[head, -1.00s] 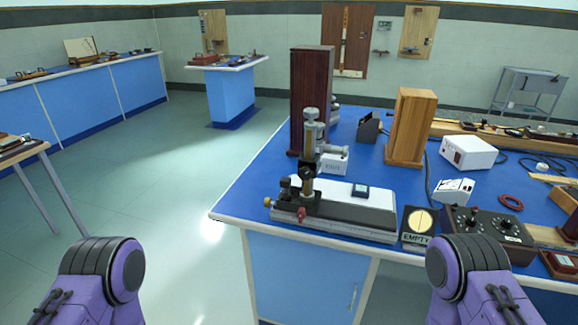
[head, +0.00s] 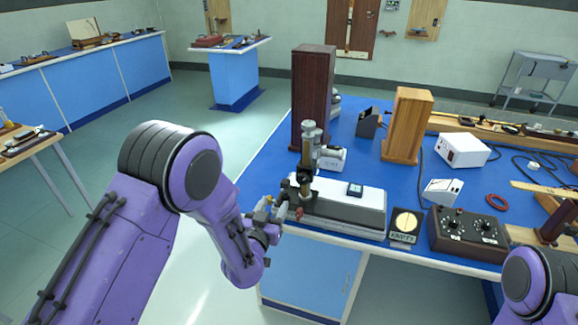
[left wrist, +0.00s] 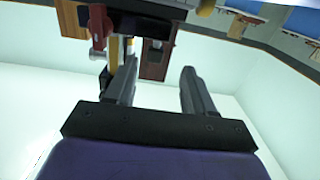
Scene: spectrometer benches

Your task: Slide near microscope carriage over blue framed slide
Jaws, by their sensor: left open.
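The near microscope (head: 309,150) stands upright on its carriage (head: 297,192), at the left end of a long grey and white bed (head: 335,212). A small blue framed slide (head: 355,190) lies on the bed's white top, to the right of the carriage and apart from it. My left gripper (head: 276,208) is open beside the carriage's left front, close to its red knob (head: 299,214). In the left wrist view, my left gripper's two fingers (left wrist: 160,88) are spread, with the red knob (left wrist: 98,28) beyond the left finger. Any contact cannot be told. My right gripper is out of view.
The bed sits near the left front corner of a blue bench top (head: 262,165). A dark wooden block (head: 313,95) stands behind the microscope.

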